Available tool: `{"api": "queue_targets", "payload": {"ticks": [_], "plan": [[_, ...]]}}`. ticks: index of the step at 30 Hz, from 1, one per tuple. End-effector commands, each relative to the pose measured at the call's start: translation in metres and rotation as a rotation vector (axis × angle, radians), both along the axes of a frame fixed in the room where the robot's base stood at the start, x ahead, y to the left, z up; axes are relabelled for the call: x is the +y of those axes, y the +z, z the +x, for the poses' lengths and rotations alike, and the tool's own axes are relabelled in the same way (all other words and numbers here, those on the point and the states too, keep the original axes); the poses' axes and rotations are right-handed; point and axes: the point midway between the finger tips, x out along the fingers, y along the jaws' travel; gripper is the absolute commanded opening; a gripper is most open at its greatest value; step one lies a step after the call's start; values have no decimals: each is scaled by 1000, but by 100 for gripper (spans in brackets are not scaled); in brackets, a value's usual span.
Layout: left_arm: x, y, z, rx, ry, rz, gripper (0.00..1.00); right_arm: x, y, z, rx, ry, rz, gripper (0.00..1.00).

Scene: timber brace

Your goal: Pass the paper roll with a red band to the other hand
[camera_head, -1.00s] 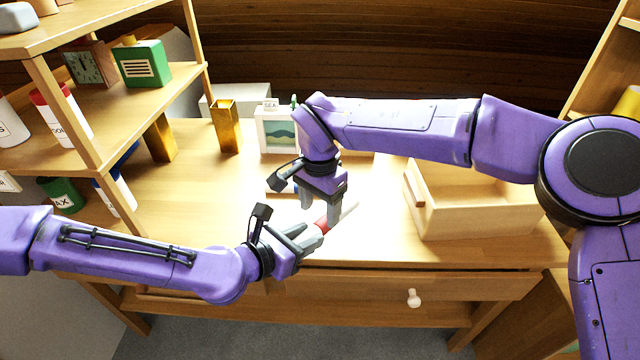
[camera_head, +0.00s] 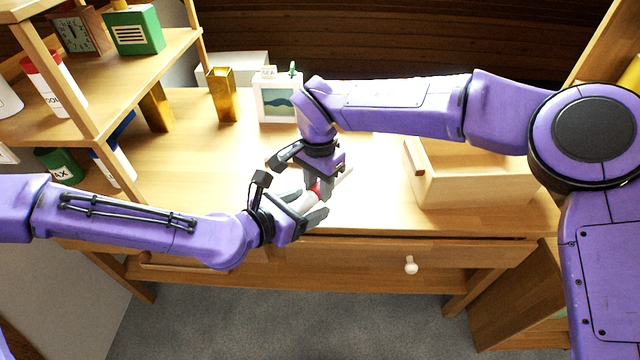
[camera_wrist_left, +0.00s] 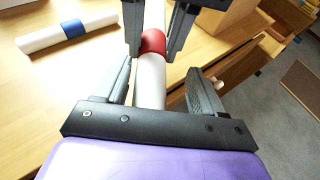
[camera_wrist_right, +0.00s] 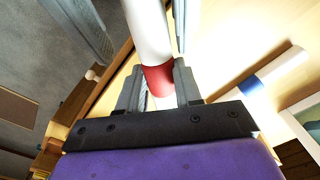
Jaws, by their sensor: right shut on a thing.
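The paper roll with a red band is white, and its red band (camera_head: 315,190) shows between my grippers above the desk's front edge. My right gripper (camera_head: 320,192) is shut on the roll at or beside the band; the right wrist view shows the band (camera_wrist_right: 158,80) between its fingers. My left gripper (camera_head: 318,207) is open around the white near end of the roll. In the left wrist view the roll (camera_wrist_left: 151,80) lies between the left fingers, with gaps on both sides. The far end of the roll is partly hidden by the right gripper.
A white roll with a blue band (camera_wrist_left: 72,30) lies on the desk. An open wooden box (camera_head: 475,190) stands at the right. A gold vase (camera_head: 224,95) and a picture (camera_head: 278,103) stand at the back. Shelves (camera_head: 110,115) rise at the left.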

Motion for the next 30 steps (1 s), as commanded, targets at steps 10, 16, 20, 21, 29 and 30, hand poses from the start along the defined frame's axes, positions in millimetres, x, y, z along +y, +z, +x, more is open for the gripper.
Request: {"api": "queue_targets", "payload": {"ticks": [10, 16, 20, 21, 29, 30], "plan": [[11, -38, -10, 24, 26, 123, 69, -1, 0, 0, 0, -1, -1, 4], [42, -143, -66, 33, -144, 544, 69, -1, 0, 0, 1, -1, -2, 4], [78, -203, -115, 26, -340, 848, 69, -1, 0, 0, 1, -1, -2, 4], [92, -218, -131, 22, -412, 942, 69, -1, 0, 0, 1, -1, -2, 4], [203, -279, -225, -15, -1002, 1508, 69, -1, 0, 0, 1, -1, -2, 4], [218, -282, -235, -23, -1092, 1571, 69, -1, 0, 0, 1, -1, -2, 4]]}}
